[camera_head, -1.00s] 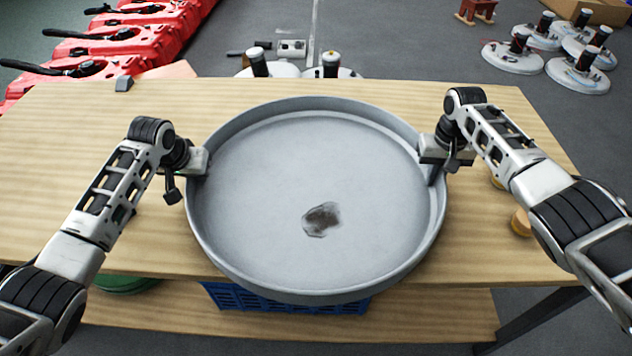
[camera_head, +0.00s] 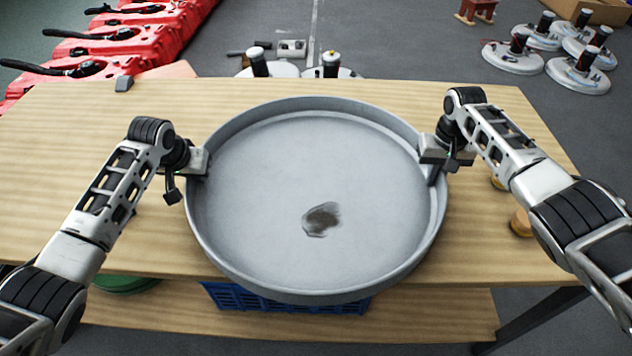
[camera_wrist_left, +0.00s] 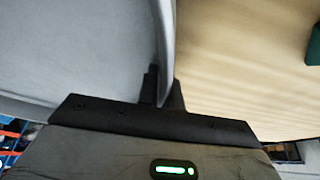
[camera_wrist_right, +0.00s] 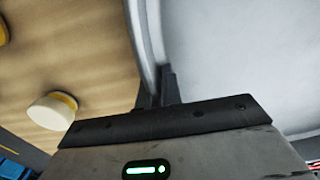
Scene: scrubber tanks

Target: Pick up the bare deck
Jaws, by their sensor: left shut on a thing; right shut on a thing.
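The bare deck (camera_head: 270,180) is a wide, round, grey metal pan with a raised rim and a dark brown patch on its floor. In the head view it is over the wooden table, its near edge past the table's front edge. My left gripper (camera_head: 200,165) is shut on its left rim; the rim runs between the fingers in the left wrist view (camera_wrist_left: 163,88). My right gripper (camera_head: 428,160) is shut on its right rim, which also passes between the fingers in the right wrist view (camera_wrist_right: 157,85). I cannot tell whether the deck touches the table.
The wooden table (camera_head: 60,150) has bare room left of the deck. A blue crate (camera_head: 285,302) is on the shelf below. Small round yellowish pieces (camera_head: 521,222) lie right of the deck. Red machines (camera_head: 110,50) stand behind left; several white discs (camera_head: 512,57) are on the floor behind right.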

